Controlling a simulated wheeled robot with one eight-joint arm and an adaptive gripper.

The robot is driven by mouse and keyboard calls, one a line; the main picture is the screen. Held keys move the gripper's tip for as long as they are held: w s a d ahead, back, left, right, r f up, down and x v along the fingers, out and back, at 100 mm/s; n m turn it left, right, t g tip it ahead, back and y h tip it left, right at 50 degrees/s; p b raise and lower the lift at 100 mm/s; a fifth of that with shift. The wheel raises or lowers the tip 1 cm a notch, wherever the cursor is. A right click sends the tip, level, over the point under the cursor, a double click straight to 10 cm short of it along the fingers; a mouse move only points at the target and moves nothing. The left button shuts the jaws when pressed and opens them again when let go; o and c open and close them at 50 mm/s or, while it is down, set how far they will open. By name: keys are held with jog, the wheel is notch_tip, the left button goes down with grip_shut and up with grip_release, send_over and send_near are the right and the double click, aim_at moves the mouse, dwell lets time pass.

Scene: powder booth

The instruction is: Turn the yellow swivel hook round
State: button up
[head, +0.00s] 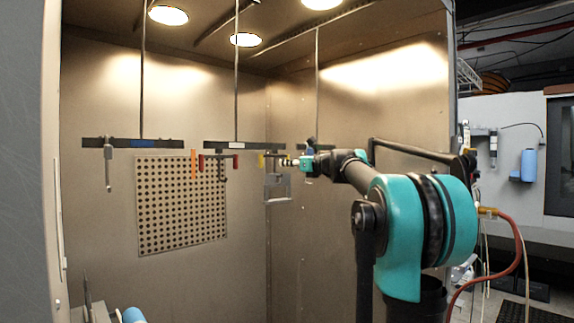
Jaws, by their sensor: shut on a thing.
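The yellow swivel hook (261,160) shows as a small yellow piece under the right end of the middle hanging bar (222,145). A grey metal bracket with an opening (277,187) hangs just below and to the right of it. My gripper (288,162) reaches in from the right, level with the hook and at its right side. It is shut on the yellow swivel hook, though the fingertips are small and the exact contact is hard to make out.
Two more bars hang at left (132,143) and right (313,147). A grey part (108,165) hangs from the left bar. Orange (193,164) and red (202,163) pieces hang left of the yellow hook. A perforated panel (180,205) is behind. The booth's lower middle is clear.

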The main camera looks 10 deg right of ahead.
aim_at(262, 163)
jog(key=shift+s+d, duration=0.3)
jog(key=shift+s, duration=0.3)
jog(key=shift+s+d, duration=0.1)
jog(key=shift+s, duration=1.8)
jog(key=shift+s+a, duration=0.75)
jog(key=shift+s, duration=0.2)
jog(key=shift+s+a, duration=0.5)
jog(key=shift+a, duration=0.1)
jog(key=shift+s+a, duration=0.25)
jog(key=shift+a, duration=0.4)
jog(key=shift+s+a, duration=0.2)
jog(key=shift+a, duration=1.3)
jog(key=shift+w+a, duration=0.25)
jog(key=shift+a, duration=0.25)
jog(key=shift+w+a, duration=0.2)
jog(key=shift+a, duration=0.25)
jog(key=shift+x, duration=1.05)
jog(key=o, duration=0.8)
jog(key=shift+s+a, duration=0.1)
jog(key=shift+a, duration=0.05)
